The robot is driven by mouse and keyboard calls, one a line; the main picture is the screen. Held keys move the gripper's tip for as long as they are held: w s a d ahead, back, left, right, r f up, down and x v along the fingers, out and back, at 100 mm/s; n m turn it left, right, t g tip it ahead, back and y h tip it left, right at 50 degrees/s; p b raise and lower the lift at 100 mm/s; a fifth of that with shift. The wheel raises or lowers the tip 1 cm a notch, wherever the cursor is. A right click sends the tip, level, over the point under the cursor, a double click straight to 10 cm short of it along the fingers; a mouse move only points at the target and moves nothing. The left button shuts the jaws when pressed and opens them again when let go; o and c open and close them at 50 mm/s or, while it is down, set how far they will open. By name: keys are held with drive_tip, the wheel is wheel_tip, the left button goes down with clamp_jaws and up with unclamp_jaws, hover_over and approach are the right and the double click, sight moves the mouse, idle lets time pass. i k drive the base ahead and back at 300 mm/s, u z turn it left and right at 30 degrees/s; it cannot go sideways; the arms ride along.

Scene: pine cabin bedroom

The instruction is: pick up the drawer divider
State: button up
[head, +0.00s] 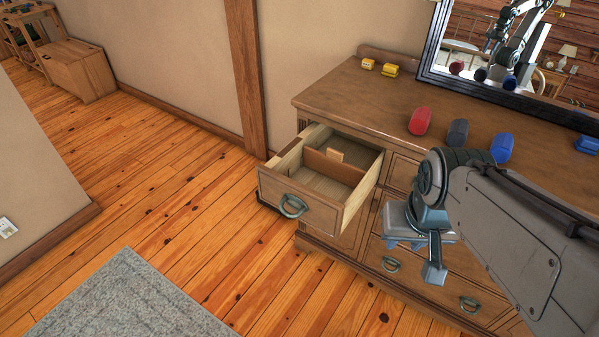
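The drawer divider (325,167) is a thin brown panel standing upright across the inside of the open top-left drawer (298,207) of the wooden dresser. A small pale wooden tab (336,155) shows at its top edge. The drawer is pulled out, with a ring handle on its front. My gripper (418,255) is to the right of the drawer and in front of the dresser's face, apart from the divider. The view does not show clearly whether its fingers are spread, and nothing is visible held in it.
The dresser top (345,92) holds small yellow objects (384,69), a red (420,121), a dark grey (457,133) and a blue (502,148) rounded object, and a blue item (587,145). A mirror (530,50) stands behind. Floor left of the drawer is clear; a grey rug (130,300) lies in front.

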sight(331, 165)
drive_tip(key=u, duration=1.95)
drive_tip(key=i, duration=2.1)
drive_tip(key=z, duration=3.5)
drive_tip(key=i, duration=0.5)
